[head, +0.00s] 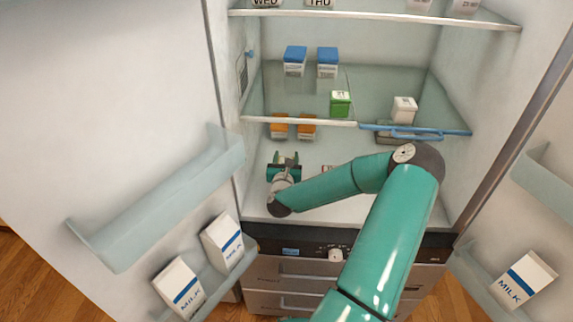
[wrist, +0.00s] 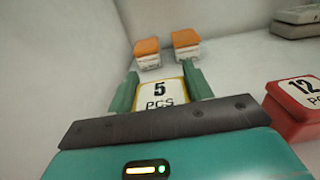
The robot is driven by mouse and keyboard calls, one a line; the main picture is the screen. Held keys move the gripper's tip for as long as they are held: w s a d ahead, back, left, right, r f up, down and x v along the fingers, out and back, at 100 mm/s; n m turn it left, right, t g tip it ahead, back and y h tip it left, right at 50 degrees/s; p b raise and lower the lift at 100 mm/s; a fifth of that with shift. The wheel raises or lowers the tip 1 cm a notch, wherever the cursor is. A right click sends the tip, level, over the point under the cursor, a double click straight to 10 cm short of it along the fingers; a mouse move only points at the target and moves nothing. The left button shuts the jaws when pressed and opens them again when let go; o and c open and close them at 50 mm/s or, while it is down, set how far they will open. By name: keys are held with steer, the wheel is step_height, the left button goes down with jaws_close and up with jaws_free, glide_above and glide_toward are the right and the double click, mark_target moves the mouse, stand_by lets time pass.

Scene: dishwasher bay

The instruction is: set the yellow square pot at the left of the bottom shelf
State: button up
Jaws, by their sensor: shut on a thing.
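The yellow square pot (wrist: 160,93), with a white label reading 5 PCS, is between the fingers of my gripper (wrist: 161,87) in the wrist view. My gripper is shut on it. In the head view my gripper (head: 284,160) is at the left of the bottom shelf (head: 345,211), near the left wall; the pot is hard to make out there. I cannot tell whether the pot's base touches the shelf, as its lower part is hidden.
Two orange-topped boxes (wrist: 147,53) stand behind the pot. A red box (wrist: 296,108) labelled 12 is to its right. A grey container (wrist: 296,21) is farther back right. Above is the middle shelf edge (head: 300,121). The open left door (head: 160,205) holds milk cartons.

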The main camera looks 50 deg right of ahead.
steer(key=shift+f, duration=1.3)
steer(key=shift+f, duration=0.15)
steer(key=o, duration=1.1)
steer(key=v, duration=1.2)
steer(key=shift+a, duration=0.1)
